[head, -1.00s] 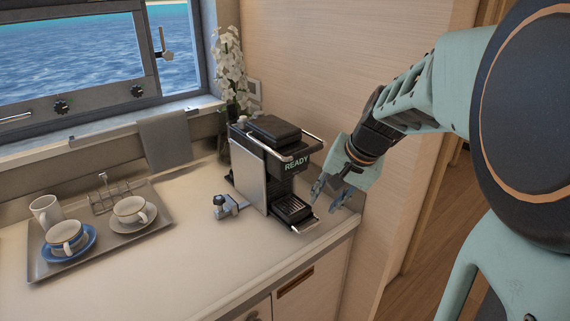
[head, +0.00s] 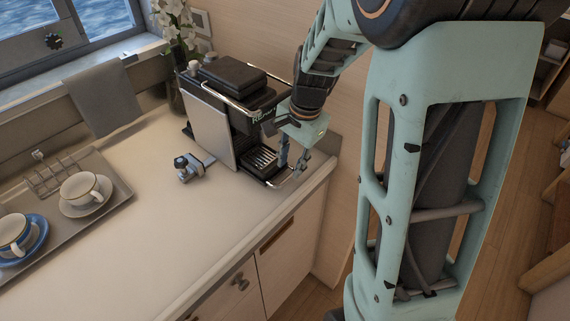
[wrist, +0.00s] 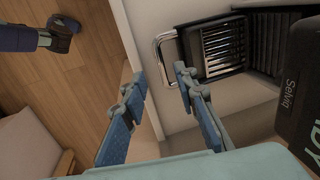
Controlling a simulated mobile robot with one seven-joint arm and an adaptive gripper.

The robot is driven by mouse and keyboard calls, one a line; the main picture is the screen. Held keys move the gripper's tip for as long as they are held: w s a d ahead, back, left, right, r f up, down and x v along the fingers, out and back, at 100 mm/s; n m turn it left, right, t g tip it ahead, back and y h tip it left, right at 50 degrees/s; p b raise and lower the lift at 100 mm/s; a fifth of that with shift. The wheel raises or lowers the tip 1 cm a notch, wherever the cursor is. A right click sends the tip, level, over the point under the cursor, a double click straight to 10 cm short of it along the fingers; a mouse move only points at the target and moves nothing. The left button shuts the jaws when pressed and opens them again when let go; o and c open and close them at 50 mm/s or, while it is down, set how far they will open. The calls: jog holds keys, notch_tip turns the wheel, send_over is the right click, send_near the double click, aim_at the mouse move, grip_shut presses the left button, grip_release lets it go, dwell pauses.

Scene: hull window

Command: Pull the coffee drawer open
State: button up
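The black coffee machine (head: 232,78) stands on the counter. At its base is a low slatted drawer (head: 259,163) with a thin chrome loop handle (head: 297,179). In the wrist view the slatted drawer (wrist: 217,48) and its chrome handle (wrist: 161,62) show just beyond my fingertips. My gripper (head: 293,163) is at the front of the machine, fingers pointing down. In the wrist view my gripper (wrist: 160,80) is open and empty, with the near end of the handle between the fingertips in the picture. I cannot tell whether they touch it.
A metal clamp-like tool (head: 190,167) lies left of the machine. A tray (head: 117,188) with cups is further left. Below the counter edge are a cabinet knob (head: 240,283) and a recessed slot (head: 277,236). Open wood floor (wrist: 60,95) lies in front.

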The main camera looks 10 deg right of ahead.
aim_at(287, 178)
jog(key=f, duration=0.3)
jog(key=w+f, duration=0.1)
jog(key=f, duration=0.1)
jog(key=shift+a, duration=0.25)
grip_shut()
